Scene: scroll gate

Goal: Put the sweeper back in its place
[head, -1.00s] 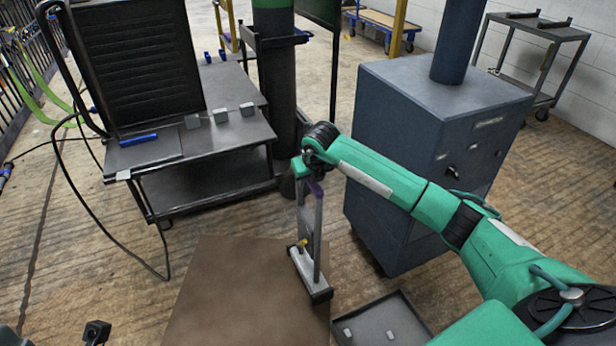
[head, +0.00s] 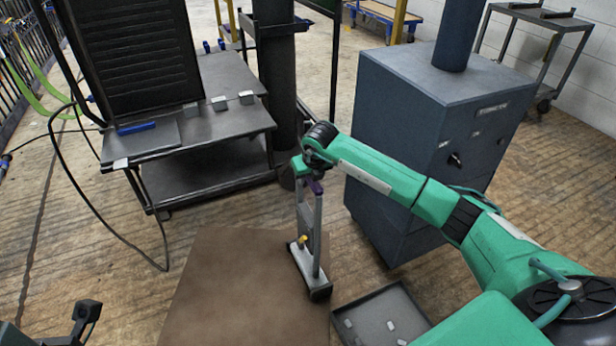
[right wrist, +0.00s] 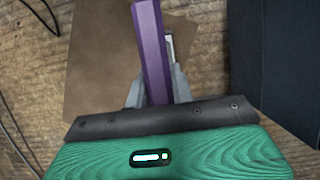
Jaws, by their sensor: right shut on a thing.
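The sweeper (head: 317,245) has an upright grey frame, a dark foot with a light top, and a small yellow part low down. Its purple handle also shows in the right wrist view (right wrist: 152,50). My right gripper (head: 314,184) is shut on this purple handle, with a finger on each side of it. The sweeper stands nearly upright at the right edge of a brown board (head: 235,290); I cannot tell whether its foot touches the surface. Part of my left gripper (head: 84,312) shows at the bottom left, far from the sweeper; its jaws are unclear.
A dark tray (head: 362,302) with a few small grey blocks lies right of the board. A blue-grey cabinet (head: 400,130) stands behind my right arm. A dark cart (head: 215,140) at the left carries grey blocks and a blue-handled item. A cable (head: 95,225) hangs beside it.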

